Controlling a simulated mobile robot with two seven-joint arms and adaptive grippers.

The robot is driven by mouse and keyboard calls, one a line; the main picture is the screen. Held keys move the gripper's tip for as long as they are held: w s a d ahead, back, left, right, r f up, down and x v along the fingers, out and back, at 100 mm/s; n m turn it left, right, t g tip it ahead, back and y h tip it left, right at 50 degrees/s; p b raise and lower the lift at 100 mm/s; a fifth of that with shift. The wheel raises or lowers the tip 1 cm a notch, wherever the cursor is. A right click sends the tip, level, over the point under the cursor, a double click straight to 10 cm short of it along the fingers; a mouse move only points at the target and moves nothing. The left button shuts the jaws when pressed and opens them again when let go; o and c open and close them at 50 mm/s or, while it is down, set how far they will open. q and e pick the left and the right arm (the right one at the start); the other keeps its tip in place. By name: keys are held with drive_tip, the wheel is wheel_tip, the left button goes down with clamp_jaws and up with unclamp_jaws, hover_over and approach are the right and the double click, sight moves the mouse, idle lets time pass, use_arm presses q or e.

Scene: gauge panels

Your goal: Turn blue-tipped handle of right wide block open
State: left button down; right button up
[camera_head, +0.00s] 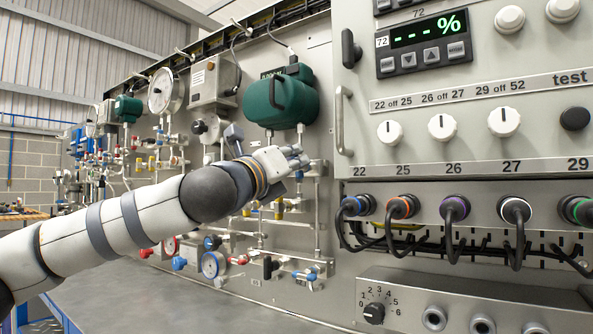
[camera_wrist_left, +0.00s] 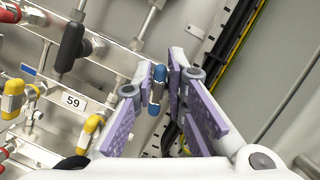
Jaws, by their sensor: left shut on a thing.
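The blue-tipped handle (camera_wrist_left: 155,92) shows in the left wrist view between the purple-padded fingers of my left gripper (camera_wrist_left: 158,86), near their tips. The fingers are closed on it. In the head view my left gripper (camera_head: 298,160) is at the panel, below the green rounded housing, and the handle it holds is hidden there. The block that carries the handle is largely hidden behind the fingers, so the handle's angle on it is hard to tell. My right gripper is in neither view.
In the left wrist view a black handle (camera_wrist_left: 74,46), yellow handles (camera_wrist_left: 13,98) and a "59" label (camera_wrist_left: 73,101) lie left of the fingers. A cable channel (camera_wrist_left: 228,50) runs on the right. In the head view the green housing (camera_head: 281,102) overhangs close above.

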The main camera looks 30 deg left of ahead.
use_arm(q)
drive_tip(key=shift+w+a+f+n+y, duration=0.15)
drive_tip(key=shift+n+y, duration=0.15)
drive_tip(key=shift+n, duration=0.2)
drive_tip(key=shift+s+a+f+n+y, duration=0.1)
drive_tip(key=shift+n+y, duration=0.2)
drive_tip(key=shift+n, duration=0.2)
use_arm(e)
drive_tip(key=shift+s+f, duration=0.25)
use_arm(q)
drive_tip(key=shift+w+g, duration=0.1)
drive_tip(key=shift+g, duration=0.2)
drive_tip(key=n+g, duration=0.1)
drive_tip(key=n, duration=0.3)
drive_tip(key=n+g+y+b, duration=0.1)
drive_tip(key=n, duration=0.3)
drive_tip(key=f+n+g, duration=0.1)
drive_tip(key=n, duration=0.4)
drive_tip(key=shift+a+y, duration=0.2)
drive_tip(key=shift+y, duration=0.2)
drive_tip(key=c, duration=1.8)
unclamp_jaws()
drive_tip(key=shift+n, duration=0.3)
drive_tip(key=shift+o, duration=0.6)
drive_tip(key=shift+r, duration=0.1)
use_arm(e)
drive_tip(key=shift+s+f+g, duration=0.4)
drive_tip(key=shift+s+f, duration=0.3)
